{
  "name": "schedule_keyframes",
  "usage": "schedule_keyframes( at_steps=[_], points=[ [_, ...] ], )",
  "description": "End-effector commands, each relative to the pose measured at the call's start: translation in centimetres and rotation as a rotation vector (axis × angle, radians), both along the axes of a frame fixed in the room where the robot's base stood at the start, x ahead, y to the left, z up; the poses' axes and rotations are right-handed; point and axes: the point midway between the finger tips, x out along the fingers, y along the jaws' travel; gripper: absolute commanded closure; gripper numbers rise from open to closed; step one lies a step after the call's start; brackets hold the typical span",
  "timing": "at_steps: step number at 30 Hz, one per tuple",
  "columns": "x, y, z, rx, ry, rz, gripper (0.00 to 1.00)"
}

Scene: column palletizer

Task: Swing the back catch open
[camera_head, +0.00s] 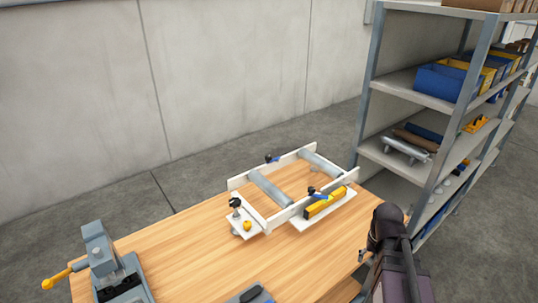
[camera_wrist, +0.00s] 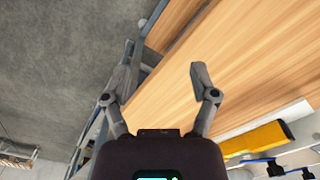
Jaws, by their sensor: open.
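The back catch (camera_head: 271,158), blue with a dark knob, sits on the far rail of the white roller frame (camera_head: 234,183). A similar front catch (camera_head: 317,194) sits on the near rail, above a yellow block (camera_head: 322,203). The yellow block also shows in the wrist view (camera_wrist: 258,138), with blue catch parts at the lower right edge; I cannot tell there which catch is which. My gripper (camera_wrist: 163,76) is open and empty, over the table edge, apart from the frame and both catches.
The wooden table (camera_head: 190,245) carries a grey vise (camera_head: 105,262) with a yellow handle at the left. A black knob (camera_head: 235,202) stands at the frame's left end. A metal shelf rack (camera_head: 430,85) stands at the right. The table's middle is clear.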

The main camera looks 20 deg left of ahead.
Motion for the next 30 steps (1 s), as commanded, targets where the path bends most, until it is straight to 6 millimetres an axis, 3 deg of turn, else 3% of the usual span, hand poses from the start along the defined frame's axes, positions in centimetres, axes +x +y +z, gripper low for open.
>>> schedule_keyframes(
  at_steps=[1,5,14,24,30],
  points=[
    [2.3,0.8,1.2,0.0,0.0,-0.001,0.24],
    [7.3,3.4,3.3,0.0,0.0,-0.02,0.24],
    [19.5,12.7,8.6,0.001,0.0,-0.073,0.24],
    [31.4,26.7,14.5,0.001,0.0,-0.135,0.24],
    [36.7,35.6,17.6,0.001,0.0,-0.17,0.24]
  ],
)
